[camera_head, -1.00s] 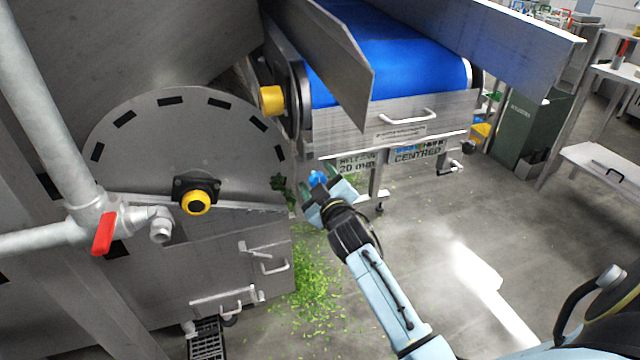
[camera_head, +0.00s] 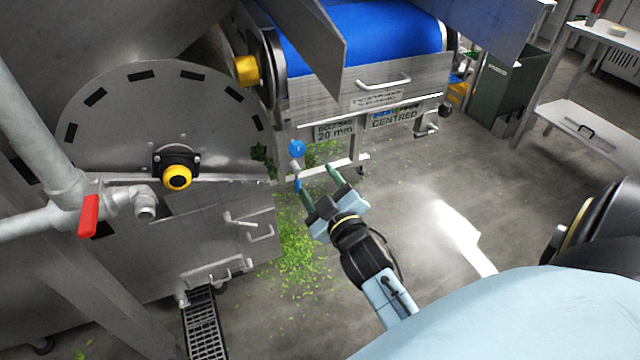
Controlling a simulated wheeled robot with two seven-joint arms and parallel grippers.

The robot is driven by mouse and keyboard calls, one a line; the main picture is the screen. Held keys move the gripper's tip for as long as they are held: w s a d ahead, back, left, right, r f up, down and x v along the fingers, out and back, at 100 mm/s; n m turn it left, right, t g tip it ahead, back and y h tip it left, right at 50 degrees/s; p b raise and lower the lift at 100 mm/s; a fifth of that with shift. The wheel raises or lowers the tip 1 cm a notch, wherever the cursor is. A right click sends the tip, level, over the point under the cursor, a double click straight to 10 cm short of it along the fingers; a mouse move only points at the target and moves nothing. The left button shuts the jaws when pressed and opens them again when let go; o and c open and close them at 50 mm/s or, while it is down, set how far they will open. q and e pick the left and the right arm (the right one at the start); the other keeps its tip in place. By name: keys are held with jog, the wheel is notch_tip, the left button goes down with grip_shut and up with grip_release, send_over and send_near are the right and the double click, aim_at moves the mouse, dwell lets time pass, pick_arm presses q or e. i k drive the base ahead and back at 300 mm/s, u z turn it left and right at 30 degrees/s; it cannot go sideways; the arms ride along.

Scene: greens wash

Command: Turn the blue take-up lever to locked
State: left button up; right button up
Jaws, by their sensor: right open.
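The blue take-up lever (camera_head: 297,148) shows as a round blue hub under the left end of the blue-belt conveyor. A short grey piece and a small blue end hang below the hub, so it appears to point down. My right gripper (camera_head: 318,182) is open and empty, just below and right of the hub. Its left finger is close to the lever's lower blue end; I cannot tell if they touch. Signs reading "20 mm" (camera_head: 334,131) and "CENTRED" (camera_head: 394,117) hang beside the lever. My left gripper is not in view.
The steel drum housing (camera_head: 215,130) with a yellow-capped bearing stands at left. A pipe valve with a red handle (camera_head: 88,215) is in front of it. Green scraps (camera_head: 300,245) litter the floor. A dark green bin (camera_head: 505,85) and steel table (camera_head: 600,140) stand at right.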

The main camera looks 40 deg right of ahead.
aim_at(294, 166)
jog(key=k, duration=1)
